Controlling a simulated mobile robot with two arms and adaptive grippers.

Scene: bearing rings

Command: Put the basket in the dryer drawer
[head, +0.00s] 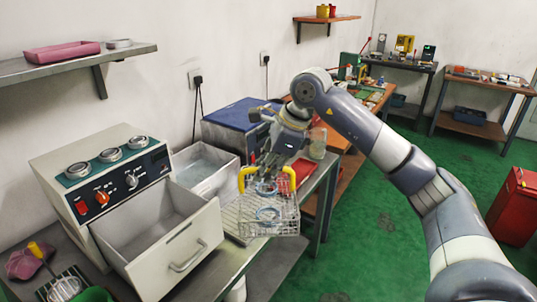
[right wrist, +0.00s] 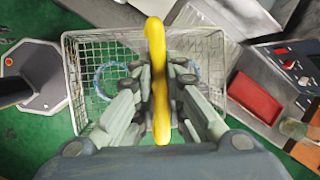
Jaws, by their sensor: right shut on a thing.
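The wire basket (head: 287,219) hangs from my right gripper (head: 268,178) in the head view, near the bench's right edge. Its yellow handle (head: 242,180) passes between the fingers, which are shut on it. The right wrist view shows the handle (right wrist: 157,65) between the fingers and the basket mesh (right wrist: 88,58) below. Blue rings (head: 267,214) lie inside the basket. The dryer (head: 100,172) stands left on the bench. Its drawer (head: 185,249) is pulled out and looks empty, left of the basket. My left gripper is not in view.
Behind are a white basin (head: 204,170) and a blue-lidded box (head: 238,115). Green floor (head: 370,225) is open to the right.

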